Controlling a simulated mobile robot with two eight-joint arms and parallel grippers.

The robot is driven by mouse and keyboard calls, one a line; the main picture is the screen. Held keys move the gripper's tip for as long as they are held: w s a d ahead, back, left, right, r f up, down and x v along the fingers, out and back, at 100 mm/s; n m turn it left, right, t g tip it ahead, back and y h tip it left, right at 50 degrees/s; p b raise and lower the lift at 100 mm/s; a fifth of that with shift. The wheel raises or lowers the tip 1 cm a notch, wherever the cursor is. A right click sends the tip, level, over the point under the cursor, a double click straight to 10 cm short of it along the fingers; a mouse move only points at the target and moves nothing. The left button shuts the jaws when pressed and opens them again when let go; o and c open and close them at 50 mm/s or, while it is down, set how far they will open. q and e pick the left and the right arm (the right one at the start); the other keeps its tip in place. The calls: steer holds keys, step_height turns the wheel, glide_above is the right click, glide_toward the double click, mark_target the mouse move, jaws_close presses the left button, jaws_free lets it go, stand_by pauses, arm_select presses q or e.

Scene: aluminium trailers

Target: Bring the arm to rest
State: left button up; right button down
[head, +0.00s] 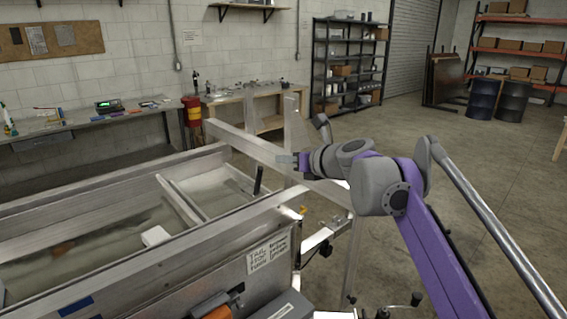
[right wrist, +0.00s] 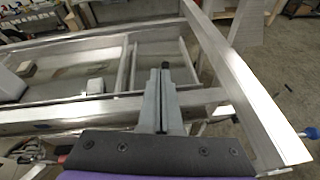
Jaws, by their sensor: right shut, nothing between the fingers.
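My right arm, purple and grey, comes in from the lower right in the head view. Its gripper (head: 290,160) is shut and empty, pointing left, near the upright post at the trailer's corner. In the right wrist view the closed fingers (right wrist: 160,85) stand over the trailer's side rail. I cannot tell whether they touch anything. The aluminium trailer (head: 130,262) fills the lower left of the head view. A black upright handle (head: 258,180) stands at its inner edge. My left gripper is not in view.
A long workbench (head: 80,122) runs along the left wall, with a red and yellow can (head: 192,112) at its end. A black shelf unit (head: 347,65) and dark drums (head: 483,98) stand at the back. The concrete floor (head: 490,165) on the right is clear.

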steer(key=s+d+f+n+g+h, duration=0.1)
steer(key=s+d+f+n+h, duration=0.2)
steer(key=s+d+f+n, duration=0.4)
steer(key=s+d+f+n+g+h, duration=0.2)
steer(key=s+d+f+n, duration=0.5)
steer(key=s+f+n, duration=0.5)
steer(key=s+d+f+n+g+h, duration=0.2)
steer(key=s+d+f+n, duration=0.6)
steer(key=s+f, duration=0.9)
steer(key=s+n+h, duration=0.1)
steer(key=n+h, duration=0.1)
steer(key=shift+f+n+h, duration=0.3)
steer(key=shift+f, duration=0.1)
